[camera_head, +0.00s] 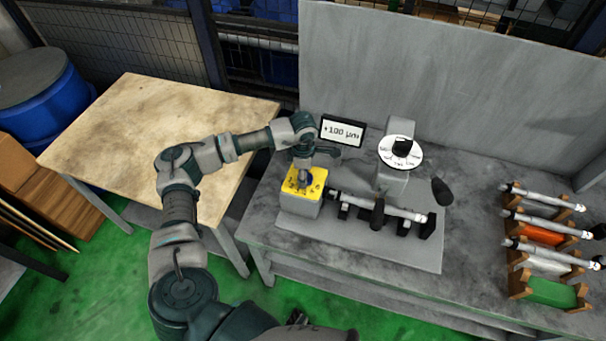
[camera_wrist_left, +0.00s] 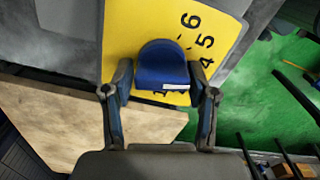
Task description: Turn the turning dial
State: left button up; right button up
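A blue knob (camera_wrist_left: 163,66) with a white pointer mark stands on a yellow plate with black numbers (camera_wrist_left: 225,22). The plate is the top of a grey box (camera_head: 298,207) at the left end of the machine in the head view. My left gripper (camera_head: 304,182) is over this yellow top and hides much of the knob there. In the left wrist view my left gripper (camera_wrist_left: 160,82) is open, with one finger on each side of the knob. Small gaps seem to show between fingers and knob. My right gripper is not in view.
A display (camera_head: 342,131) reading about 100 µm stands behind the box. A white disc dial with black knob (camera_head: 401,150) is to the right. A shaft (camera_head: 392,208) lies across the machine. Racks with shafts (camera_head: 545,240) stand far right. A wooden table (camera_head: 140,125) is left.

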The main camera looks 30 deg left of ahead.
pick_arm(q)
jog(key=shift+o, duration=0.6)
jog(key=shift+w, duration=0.1)
jog(key=shift+r, duration=0.25)
notch_tip(320, 180, up, 11)
jog(key=shift+r, duration=0.15)
jog(key=shift+a, duration=0.1)
